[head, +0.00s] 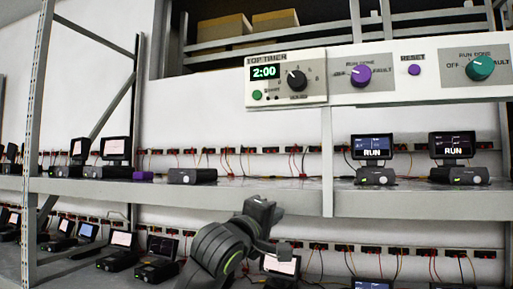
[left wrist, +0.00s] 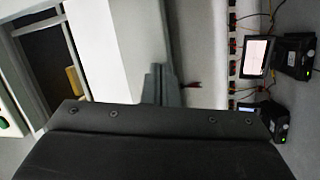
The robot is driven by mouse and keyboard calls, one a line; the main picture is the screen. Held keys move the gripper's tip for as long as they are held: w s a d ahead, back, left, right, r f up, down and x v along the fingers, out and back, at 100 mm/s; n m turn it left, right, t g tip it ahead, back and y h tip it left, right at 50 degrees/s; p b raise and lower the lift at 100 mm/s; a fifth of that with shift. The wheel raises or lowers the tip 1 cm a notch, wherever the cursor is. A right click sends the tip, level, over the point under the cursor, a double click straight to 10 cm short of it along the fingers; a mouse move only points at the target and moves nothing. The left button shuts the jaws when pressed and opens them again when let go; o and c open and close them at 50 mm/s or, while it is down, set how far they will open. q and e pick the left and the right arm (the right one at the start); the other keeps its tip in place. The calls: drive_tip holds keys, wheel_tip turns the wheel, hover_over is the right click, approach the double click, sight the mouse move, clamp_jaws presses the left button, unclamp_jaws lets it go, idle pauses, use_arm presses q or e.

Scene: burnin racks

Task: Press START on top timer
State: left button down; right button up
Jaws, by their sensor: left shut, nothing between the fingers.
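The top timer (head: 313,92) is a pale box at the left end of the long control panel, with a green display reading 2:00 and a black knob. Its round green START button (head: 257,95) is at the lower left of its face. My left gripper (head: 264,212) is shut and empty, below the timer and in front of the shelf edge, well apart from the button. Its fingers also show in the left wrist view (left wrist: 160,84). A green round part shows at the left edge there; I cannot tell which control it is. My right gripper is not in view.
The panel (head: 435,93) also carries a purple knob (head: 362,76), a small purple RESET button (head: 414,70) and a teal knob (head: 480,68). Shelves (head: 280,197) below hold several small devices with screens and wires. A metal upright (head: 37,100) stands at the left.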

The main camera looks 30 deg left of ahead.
use_arm(q)
drive_tip(key=s+r+n+t, duration=0.1)
drive_tip(key=s+r+t, duration=0.15)
drive_tip(key=r, duration=0.55)
drive_tip(key=s+r+n+t, duration=0.15)
drive_tip(key=s+r, duration=0.25)
drive_tip(key=r, duration=0.4)
drive_tip(key=n+t, duration=0.2)
drive_tip(key=n, duration=0.1)
approach(257, 95)
drive_tip(key=s+d+r, duration=0.3)
drive_tip(key=s+r, duration=0.2)
drive_tip(key=shift+a+r+h, duration=0.15)
drive_tip(key=shift+r+h, duration=0.05)
drive_tip(key=shift+h, duration=0.2)
drive_tip(key=shift+w, duration=0.2)
drive_tip(key=shift+w+a+p, duration=0.35)
drive_tip(key=shift+w+p, duration=0.25)
drive_tip(key=shift+w, duration=0.8)
drive_tip(key=shift+w+a+p, duration=0.3)
drive_tip(key=shift+w+p, duration=0.35)
drive_tip(key=shift+w, duration=0.75)
drive_tip(key=shift+w+a+p, duration=0.35)
drive_tip(key=shift+w+p, duration=0.25)
drive_tip(key=shift+w, duration=0.8)
